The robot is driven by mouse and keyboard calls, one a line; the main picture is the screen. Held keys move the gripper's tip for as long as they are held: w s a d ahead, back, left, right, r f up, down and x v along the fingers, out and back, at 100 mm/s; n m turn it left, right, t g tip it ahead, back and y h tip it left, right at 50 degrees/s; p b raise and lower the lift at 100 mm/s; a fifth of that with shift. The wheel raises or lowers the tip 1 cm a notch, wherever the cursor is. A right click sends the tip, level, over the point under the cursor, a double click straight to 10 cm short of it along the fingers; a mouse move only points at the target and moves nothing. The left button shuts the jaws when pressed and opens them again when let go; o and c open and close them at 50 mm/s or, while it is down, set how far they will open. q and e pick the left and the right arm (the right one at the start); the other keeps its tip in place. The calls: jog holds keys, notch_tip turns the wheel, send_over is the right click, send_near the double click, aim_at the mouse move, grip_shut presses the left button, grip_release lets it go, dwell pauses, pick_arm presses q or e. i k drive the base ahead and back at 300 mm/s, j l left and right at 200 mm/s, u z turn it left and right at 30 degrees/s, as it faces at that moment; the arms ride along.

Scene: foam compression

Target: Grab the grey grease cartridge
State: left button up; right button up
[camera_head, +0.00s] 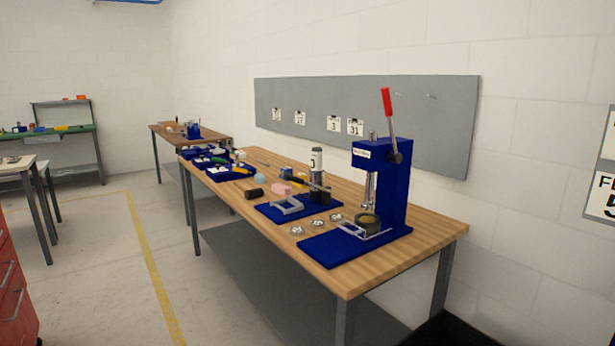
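An upright grey cylinder (316,168) with a pale label and a dark band stands on the wooden workbench (415,254), toward the wall. It looks like the grease cartridge, though its print is too small to read. Its foot is partly hidden by small dark items at the back of a blue mat (270,211). Neither of my grippers is in view, so nothing shows between them and the cartridge.
A blue press (394,190) with a red-handled lever stands right of the cylinder. A metal bracket (288,205), a pink block (281,188), a black cylinder (253,190) and small metal dishes lie nearby. The floor (110,270) before the bench is clear.

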aim_at(316, 152)
jog(key=i+j+z, duration=0.1)
jog(key=z, duration=0.35)
jog(key=i+j+z, duration=0.15)
jog(key=z, duration=0.25)
jog(key=i+j, duration=0.05)
jog(key=i, duration=0.05)
